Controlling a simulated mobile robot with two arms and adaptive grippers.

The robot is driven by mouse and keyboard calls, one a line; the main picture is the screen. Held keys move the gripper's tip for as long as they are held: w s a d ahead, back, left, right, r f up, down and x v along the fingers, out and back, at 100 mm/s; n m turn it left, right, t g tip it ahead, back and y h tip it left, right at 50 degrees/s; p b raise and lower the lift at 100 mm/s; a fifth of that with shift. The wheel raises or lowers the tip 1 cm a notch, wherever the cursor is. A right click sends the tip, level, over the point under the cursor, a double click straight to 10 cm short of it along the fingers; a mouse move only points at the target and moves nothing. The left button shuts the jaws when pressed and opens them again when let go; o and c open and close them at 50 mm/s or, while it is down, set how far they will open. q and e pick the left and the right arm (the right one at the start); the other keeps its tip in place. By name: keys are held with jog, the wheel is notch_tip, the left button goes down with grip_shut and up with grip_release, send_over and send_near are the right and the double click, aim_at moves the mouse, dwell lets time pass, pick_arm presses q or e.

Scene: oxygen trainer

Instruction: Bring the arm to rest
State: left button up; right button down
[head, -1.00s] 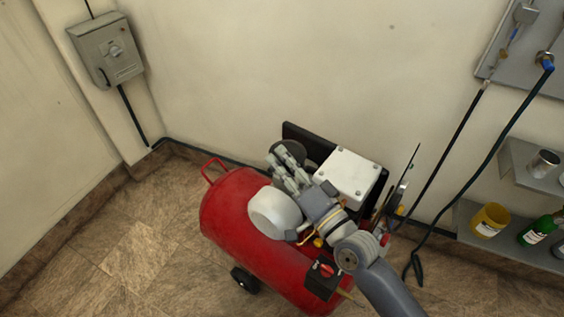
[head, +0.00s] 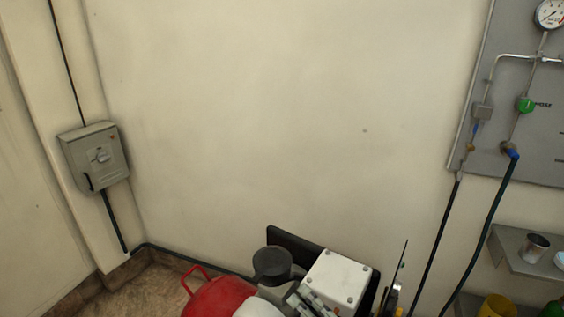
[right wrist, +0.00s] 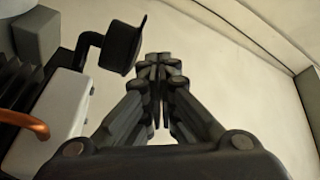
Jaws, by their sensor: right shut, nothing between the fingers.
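My right gripper (head: 298,299) shows at the bottom edge of the head view, in front of the compressor's white box (head: 338,279). The rest of my right arm is cut off below. In the right wrist view the fingers of this gripper (right wrist: 160,68) are together, with nothing between them. The black round filter (right wrist: 122,45) of the compressor is just left of the fingers there, apparently apart from them. My left gripper is not in view.
The red compressor tank (head: 218,299) is partly cut off at the bottom. A grey switch box (head: 96,158) hangs on the left wall. The middle wall is bare.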

jog(key=s+d+f+n+g+h, duration=0.2)
jog(key=s+f+n+g+h, duration=0.4)
jog(key=f, duration=0.6)
jog(key=s+d+f+g+h, duration=0.5)
jog(key=s+d+f+h, duration=0.15)
jog(key=s+d, duration=0.6)
notch_tip(320, 180, down, 28)
jog(key=s+g+p, duration=0.1)
jog(key=s+g, duration=0.1)
jog(key=s, duration=0.1)
jog(key=s+d+f, duration=0.1)
jog(key=s+f, duration=0.5)
jog(key=s, duration=0.2)
jog(key=s+d+f+g+p, duration=0.1)
jog(key=s+d+f, duration=0.1)
jog(key=s+f, duration=0.5)
jog(key=shift+s+d+n, duration=0.3)
jog(key=shift+s+n, duration=0.1)
